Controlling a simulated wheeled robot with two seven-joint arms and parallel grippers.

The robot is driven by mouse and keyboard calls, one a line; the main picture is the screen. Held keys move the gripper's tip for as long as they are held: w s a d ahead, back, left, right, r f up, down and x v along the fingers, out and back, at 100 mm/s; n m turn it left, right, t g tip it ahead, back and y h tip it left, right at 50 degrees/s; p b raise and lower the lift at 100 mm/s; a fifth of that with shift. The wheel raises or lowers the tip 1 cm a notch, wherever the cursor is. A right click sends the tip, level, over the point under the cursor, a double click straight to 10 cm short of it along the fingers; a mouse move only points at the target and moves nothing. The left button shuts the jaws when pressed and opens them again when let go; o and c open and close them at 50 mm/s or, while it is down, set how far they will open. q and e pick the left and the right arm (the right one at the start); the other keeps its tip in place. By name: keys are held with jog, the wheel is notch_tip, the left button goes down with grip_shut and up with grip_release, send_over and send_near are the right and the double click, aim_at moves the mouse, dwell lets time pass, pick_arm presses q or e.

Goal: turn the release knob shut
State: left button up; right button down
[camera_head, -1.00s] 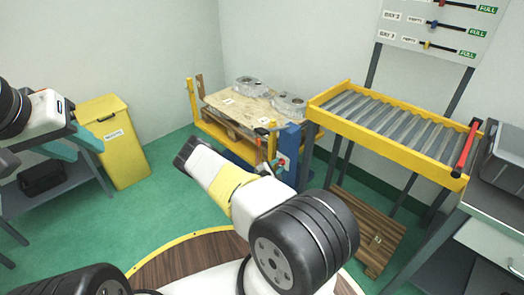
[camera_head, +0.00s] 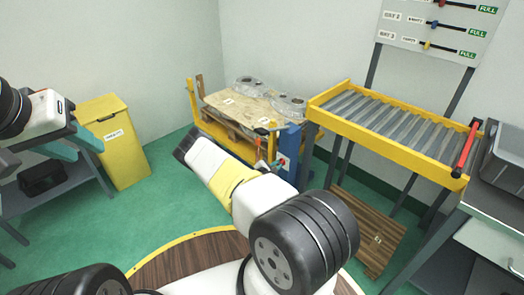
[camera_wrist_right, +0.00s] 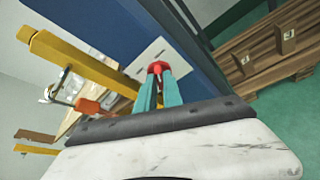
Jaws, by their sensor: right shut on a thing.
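The release knob (camera_wrist_right: 155,66) is red and sits on a pale plate (camera_wrist_right: 150,56) on the blue post. In the right wrist view, the teal fingers of my right gripper (camera_wrist_right: 157,80) are shut on it. The fingers cover the knob's lower part, and its turn angle cannot be read. In the head view the blue post (camera_head: 291,143) stands at the front right of the pallet stand, and my right arm hides part of the area around the knob. My left gripper (camera_head: 78,146) is at the left, its teal fingers apart and empty, far from the knob.
A yellow stand with a wooden pallet (camera_head: 235,106) carries aluminium castings (camera_head: 250,86). An orange-red handle (camera_wrist_right: 90,106) is close to the right gripper. A yellow roller conveyor (camera_head: 385,120) stands right of the post. A yellow bin (camera_head: 112,150) is at the left; green floor lies between.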

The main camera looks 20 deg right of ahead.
jog(key=shift+w+a+f+n+g+h, duration=0.1)
jog(key=shift+w+n+g+h, duration=0.3)
jog(key=shift+n+g, duration=1)
jog(key=shift+w+a+n+g+h, duration=0.15)
jog(key=shift+n+g+h, duration=0.6)
jog(key=shift+n, duration=1.25)
jog(key=shift+w+a+f+n+g+h, duration=0.15)
jog(key=shift+n+g+h, duration=0.3)
jog(key=shift+n+g, duration=1)
jog(key=shift+r+n+t, duration=0.15)
jog(key=shift+n+t, duration=0.15)
jog(key=shift+n, duration=0.05)
jog(key=c, duration=1.5)
grip_release()
